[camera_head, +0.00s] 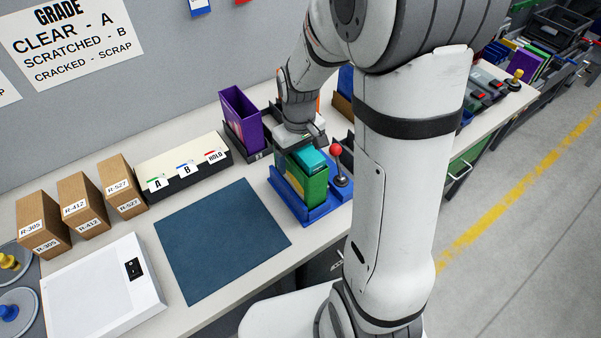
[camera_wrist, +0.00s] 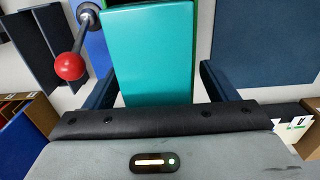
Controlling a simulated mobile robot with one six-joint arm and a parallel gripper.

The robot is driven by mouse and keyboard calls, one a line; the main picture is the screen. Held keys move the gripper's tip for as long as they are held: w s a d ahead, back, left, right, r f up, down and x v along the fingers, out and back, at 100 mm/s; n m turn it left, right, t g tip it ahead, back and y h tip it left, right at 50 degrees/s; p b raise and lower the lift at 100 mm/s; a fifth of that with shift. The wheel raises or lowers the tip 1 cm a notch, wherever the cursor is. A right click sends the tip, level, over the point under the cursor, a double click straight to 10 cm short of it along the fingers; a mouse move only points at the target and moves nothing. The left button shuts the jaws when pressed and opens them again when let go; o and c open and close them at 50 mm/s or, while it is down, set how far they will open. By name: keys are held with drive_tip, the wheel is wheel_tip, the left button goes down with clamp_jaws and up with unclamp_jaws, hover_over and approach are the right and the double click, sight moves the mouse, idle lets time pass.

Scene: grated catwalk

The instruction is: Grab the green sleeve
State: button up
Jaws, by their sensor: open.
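The green sleeve (camera_head: 309,187) stands upright in a blue base (camera_head: 332,204) near the bench's front edge. A teal block (camera_head: 309,159) shows at its top. A lever with a red knob (camera_head: 336,149) stands right beside it. My gripper (camera_head: 299,141) is just above and behind the sleeve, pointing down. In the wrist view, the teal face (camera_wrist: 148,50) lies between my two dark fingers (camera_wrist: 160,85), which are apart with gaps on both sides. The red knob (camera_wrist: 69,66) is left of them.
A purple sleeve (camera_head: 240,117) stands in a dark holder behind. A card box (camera_head: 184,164) with A, B and HOLD tabs and several brown boxes (camera_head: 83,206) stand left. The dark blue mat (camera_head: 222,240) is clear. A white panel (camera_head: 103,287) lies at front left.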

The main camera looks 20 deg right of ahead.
drive_tip(key=shift+f, duration=0.35)
drive_tip(key=shift+c, duration=0.2)
drive_tip(key=c, duration=1.3)
